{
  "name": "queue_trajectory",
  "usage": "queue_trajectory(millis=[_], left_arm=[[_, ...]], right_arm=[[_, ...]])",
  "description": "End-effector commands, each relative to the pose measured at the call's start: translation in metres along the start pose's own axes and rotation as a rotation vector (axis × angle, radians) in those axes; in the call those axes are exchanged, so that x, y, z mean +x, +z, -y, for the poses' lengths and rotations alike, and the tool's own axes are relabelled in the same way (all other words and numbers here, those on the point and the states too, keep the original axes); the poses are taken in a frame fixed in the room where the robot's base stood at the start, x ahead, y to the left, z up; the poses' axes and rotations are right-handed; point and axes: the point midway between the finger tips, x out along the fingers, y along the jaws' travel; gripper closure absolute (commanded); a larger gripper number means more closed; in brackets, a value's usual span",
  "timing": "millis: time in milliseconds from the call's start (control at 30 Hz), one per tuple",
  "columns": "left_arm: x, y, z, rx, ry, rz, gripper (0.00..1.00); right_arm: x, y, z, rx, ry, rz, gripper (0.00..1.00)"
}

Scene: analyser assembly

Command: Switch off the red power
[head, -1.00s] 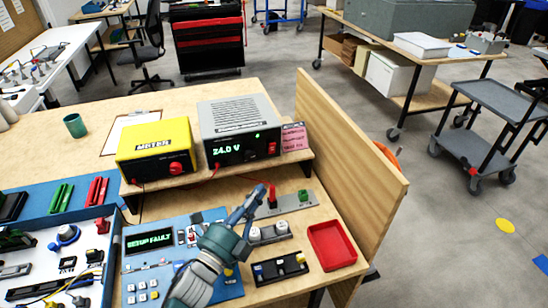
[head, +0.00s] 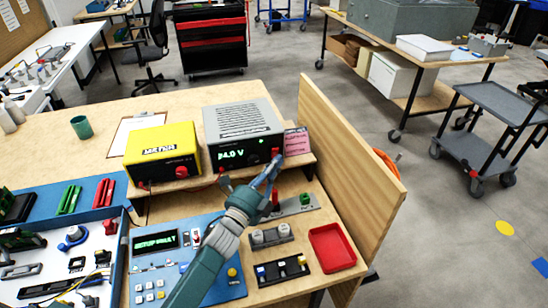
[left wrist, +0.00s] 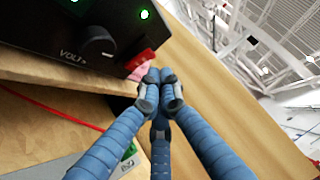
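The grey power supply (head: 240,122) stands on the raised shelf, its black front lit with a green voltage readout. Its red power switch (head: 276,152) is at the right end of that front; in the left wrist view the switch (left wrist: 141,61) shows just beyond the fingertips, beside a black knob (left wrist: 97,43). My left gripper (head: 272,165) reaches up to the switch from below. In the left wrist view its fingertips (left wrist: 160,90) are together with nothing between them. I cannot tell whether they touch the switch. My right gripper is not in view.
A yellow meter box (head: 161,156) stands left of the supply. A pink label (head: 297,141) and a wooden side panel (head: 350,160) are close on the right. Below are a blue control panel (head: 205,285), a red tray (head: 332,248) and a red wire (left wrist: 50,108).

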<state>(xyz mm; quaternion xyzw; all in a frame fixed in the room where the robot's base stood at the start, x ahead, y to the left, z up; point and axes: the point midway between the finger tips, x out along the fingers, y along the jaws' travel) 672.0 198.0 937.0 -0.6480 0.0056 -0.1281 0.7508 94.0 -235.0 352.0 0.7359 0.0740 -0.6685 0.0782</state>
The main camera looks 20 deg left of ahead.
Motion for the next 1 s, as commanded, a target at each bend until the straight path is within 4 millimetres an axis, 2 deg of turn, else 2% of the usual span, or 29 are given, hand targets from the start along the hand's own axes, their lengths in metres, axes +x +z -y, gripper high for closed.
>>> queue_trajectory(millis=[133, 533, 1000], left_arm=[[0.008, 0.008, 0.001, -0.001, 0.000, -0.001, 1.00], [0.009, 0.009, 0.000, -0.002, 0.001, 0.000, 1.00], [0.014, 0.015, 0.005, -0.056, 0.058, -0.001, 1.00]], right_arm=[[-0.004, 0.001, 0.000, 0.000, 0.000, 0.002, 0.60], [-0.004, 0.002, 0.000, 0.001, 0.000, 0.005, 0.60], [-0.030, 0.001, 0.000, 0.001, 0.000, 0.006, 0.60]])
